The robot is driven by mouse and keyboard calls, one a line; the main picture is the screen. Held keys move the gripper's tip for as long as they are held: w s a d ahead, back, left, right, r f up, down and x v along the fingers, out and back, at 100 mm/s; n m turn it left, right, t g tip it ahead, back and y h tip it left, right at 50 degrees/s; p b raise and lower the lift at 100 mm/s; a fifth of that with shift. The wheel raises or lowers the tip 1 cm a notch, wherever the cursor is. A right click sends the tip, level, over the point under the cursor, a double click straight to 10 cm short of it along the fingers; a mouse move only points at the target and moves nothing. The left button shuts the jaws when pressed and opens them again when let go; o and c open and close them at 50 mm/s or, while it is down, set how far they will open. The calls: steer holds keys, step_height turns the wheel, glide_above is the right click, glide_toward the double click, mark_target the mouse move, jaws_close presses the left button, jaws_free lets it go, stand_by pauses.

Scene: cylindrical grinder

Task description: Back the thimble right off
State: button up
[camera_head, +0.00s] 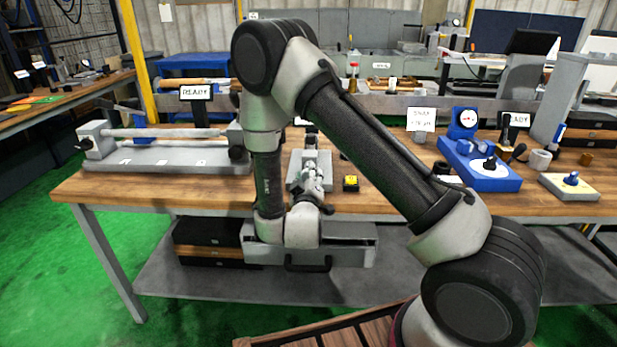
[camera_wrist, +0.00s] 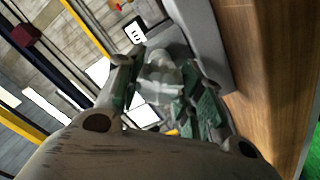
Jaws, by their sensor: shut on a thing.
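My gripper (camera_head: 312,190) is at the near end of a small grey fixture (camera_head: 296,172) on the wooden bench, in the middle of the head view. In the wrist view, my gripper (camera_wrist: 163,92) has its green-padded fingers on either side of a pale grey rounded part (camera_wrist: 158,72), which appears to be the thimble. The gripper is shut on it. The fingers hide much of the part, and its markings cannot be read. The thimble is too small and covered to pick out in the head view.
A small black-and-yellow block (camera_head: 350,184) sits just right of the fixture. A long grey bench device (camera_head: 165,158) stands at the left. A blue gauge stand (camera_head: 482,172) and a pale box with a blue knob (camera_head: 570,187) stand at the right.

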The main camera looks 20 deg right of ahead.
steer(key=n, duration=0.5)
steer(key=shift+n, duration=0.3)
steer(key=n, duration=0.9)
steer(key=shift+n, duration=0.4)
steer(key=shift+f+n, duration=0.1)
steer(key=shift+n, duration=2.5)
steer(key=o, duration=1)
steer(key=shift+o, duration=0.2)
steer(key=shift+s, duration=0.1)
